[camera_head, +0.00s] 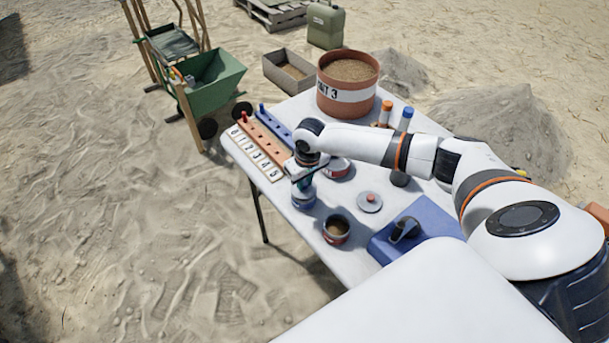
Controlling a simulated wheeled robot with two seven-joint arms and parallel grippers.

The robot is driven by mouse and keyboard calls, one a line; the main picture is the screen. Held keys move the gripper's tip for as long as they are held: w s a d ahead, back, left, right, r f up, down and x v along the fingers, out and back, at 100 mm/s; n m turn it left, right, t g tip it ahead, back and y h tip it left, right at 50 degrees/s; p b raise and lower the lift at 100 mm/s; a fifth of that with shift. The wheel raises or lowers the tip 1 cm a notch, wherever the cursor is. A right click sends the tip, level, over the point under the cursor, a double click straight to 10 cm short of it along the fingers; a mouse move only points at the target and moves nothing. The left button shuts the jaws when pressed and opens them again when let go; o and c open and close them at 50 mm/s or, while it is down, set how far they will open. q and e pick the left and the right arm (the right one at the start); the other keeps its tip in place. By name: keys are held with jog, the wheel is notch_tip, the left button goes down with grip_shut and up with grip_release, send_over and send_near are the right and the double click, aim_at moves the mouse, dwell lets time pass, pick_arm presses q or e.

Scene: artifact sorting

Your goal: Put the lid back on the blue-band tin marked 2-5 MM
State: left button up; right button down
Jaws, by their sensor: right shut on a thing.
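The blue-band tin (303,198) stands upright on the white table, left of centre. My right gripper (303,178) points down directly over this tin and is shut on a small lid. The gripper hides most of the lid and the tin's top, so I cannot tell whether the lid touches the rim. The 2-5 MM marking is too small to read. My left gripper is not in view.
An open red-band tin (336,230) and a grey lid with a red knob (369,202) stand nearby. Another red-band tin (338,168) is partly behind my arm.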

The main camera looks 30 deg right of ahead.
jog(key=shift+p, duration=0.45)
dwell(0.5)
jog(key=c, duration=0.7)
grip_release()
jog(key=shift+r+p, duration=3.55)
jog(key=shift+p, duration=0.5)
grip_shut()
